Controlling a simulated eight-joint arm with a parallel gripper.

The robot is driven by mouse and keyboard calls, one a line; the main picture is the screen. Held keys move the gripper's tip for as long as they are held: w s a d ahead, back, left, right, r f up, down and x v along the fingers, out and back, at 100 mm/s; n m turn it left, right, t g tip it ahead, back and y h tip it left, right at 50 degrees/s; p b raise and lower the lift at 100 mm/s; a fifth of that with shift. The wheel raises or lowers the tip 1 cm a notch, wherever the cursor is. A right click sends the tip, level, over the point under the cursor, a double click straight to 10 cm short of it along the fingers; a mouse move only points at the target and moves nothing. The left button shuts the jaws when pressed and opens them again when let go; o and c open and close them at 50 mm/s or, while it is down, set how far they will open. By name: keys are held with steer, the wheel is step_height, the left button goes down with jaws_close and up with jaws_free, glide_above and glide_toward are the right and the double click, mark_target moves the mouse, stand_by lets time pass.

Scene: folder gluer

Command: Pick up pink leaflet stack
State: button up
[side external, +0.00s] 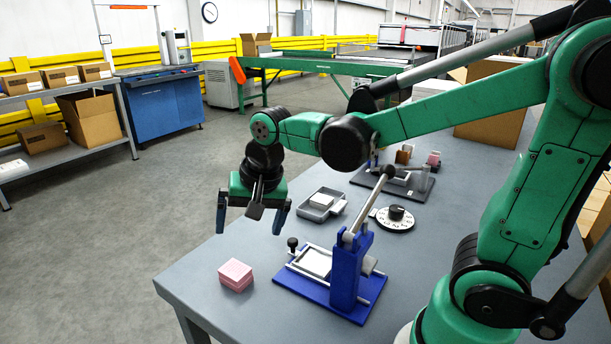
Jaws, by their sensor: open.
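The pink leaflet stack (236,275) is a small block of pink sheets. It lies flat on the grey table (200,288) near its left front edge, to the left of a blue press. My gripper (251,227) is in the air above the table's left edge, higher in the picture than the stack and apart from it. Its two blue-grey fingers point down, spread wide, with nothing between them. The stack is in full view.
A blue lever press (346,270) stands right of the stack. A grey tray with a white block (321,204), a round dial (396,217) and a dark fixture (398,183) sit further back. The table around the stack is clear.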

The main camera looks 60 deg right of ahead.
mark_target(233, 271)
steer(key=w+f+m+g, duration=0.1)
steer(key=f+m, duration=0.1)
steer(key=m, duration=0.1)
steer(key=w+f+m+g, duration=0.1)
steer(key=w+f+m, duration=0.1)
steer(key=w+a+f+m+g, duration=0.1)
steer(key=f+m, duration=0.1)
steer(key=m, duration=0.1)
steer(key=shift+w+f+m, duration=0.1)
steer(key=shift+w+m, duration=0.2)
steer(key=shift+w, duration=0.1)
steer(key=shift+w+f+g, duration=0.1)
steer(key=shift+f+g, duration=0.2)
steer(key=shift+m, duration=0.3)
steer(key=shift+f, duration=2.8)
steer(key=c, duration=1.3)
steer(key=shift+r, duration=0.15)
